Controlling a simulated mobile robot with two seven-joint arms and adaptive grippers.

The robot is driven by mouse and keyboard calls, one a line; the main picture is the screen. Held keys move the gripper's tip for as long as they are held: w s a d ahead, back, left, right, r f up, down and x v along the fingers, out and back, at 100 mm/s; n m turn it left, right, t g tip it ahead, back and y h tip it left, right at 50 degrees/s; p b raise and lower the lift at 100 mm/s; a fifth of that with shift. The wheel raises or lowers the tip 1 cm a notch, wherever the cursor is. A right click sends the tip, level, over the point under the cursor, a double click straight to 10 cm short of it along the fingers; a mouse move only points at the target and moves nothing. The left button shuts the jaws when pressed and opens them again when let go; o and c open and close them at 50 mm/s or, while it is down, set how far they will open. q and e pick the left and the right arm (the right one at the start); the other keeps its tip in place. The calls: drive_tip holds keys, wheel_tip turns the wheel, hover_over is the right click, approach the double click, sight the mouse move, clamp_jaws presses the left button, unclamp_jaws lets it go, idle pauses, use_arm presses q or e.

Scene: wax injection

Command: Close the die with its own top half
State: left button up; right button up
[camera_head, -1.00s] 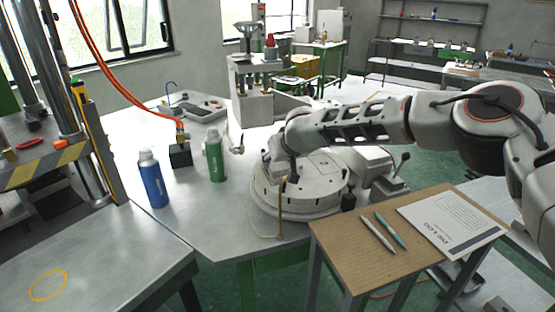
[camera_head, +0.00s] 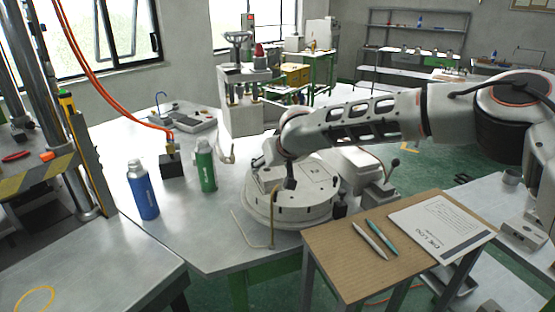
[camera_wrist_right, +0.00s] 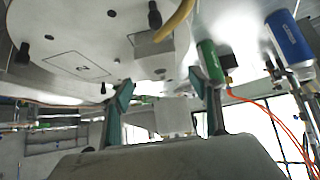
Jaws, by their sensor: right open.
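A round pale grey turntable (camera_head: 290,213) stands on the metal bench, with flat plates on its top. In the right wrist view, the turntable face (camera_wrist_right: 100,25) fills the upper left. It bears a marked rectangle and several dark knobs. A metal block (camera_wrist_right: 160,50) sits on it near the rim; I cannot tell which die half this is. My right gripper (camera_head: 283,174) is over the turntable, its fingers pointing down. In the wrist view my right gripper (camera_wrist_right: 160,88) has its fingers apart, with nothing clearly held between them. My left gripper is not in view.
A blue bottle (camera_head: 142,190) and a green bottle (camera_head: 205,165) stand left of the turntable. A black block (camera_head: 172,165) with an orange hose is behind them. A wooden-topped stand (camera_head: 345,260) with pens and a paper is at front right. The bench's front left is clear.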

drive_tip(key=v, duration=0.7)
drive_tip(key=shift+s+r, duration=0.1)
